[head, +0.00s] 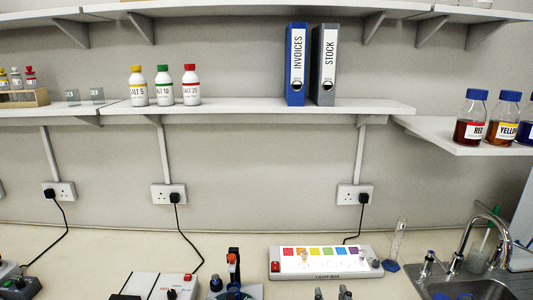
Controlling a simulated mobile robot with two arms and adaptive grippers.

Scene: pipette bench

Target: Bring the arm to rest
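Neither of my arms can be made out clearly in the head view, and no gripper can be recognised. Small dark grey shapes (345,293) stick up at the bottom edge in front of the light box; they are cut off, and I cannot tell what they are. The light box (325,275) lies on the bench with a row of coloured squares on it. A black upright device with an orange top (233,262) stands left of it, cut off by the bottom edge.
A white device (152,284) stands at the lower left. A sink with a tap (470,238) and a clear cylinder (397,240) are at the right. The bench behind the devices is mostly clear.

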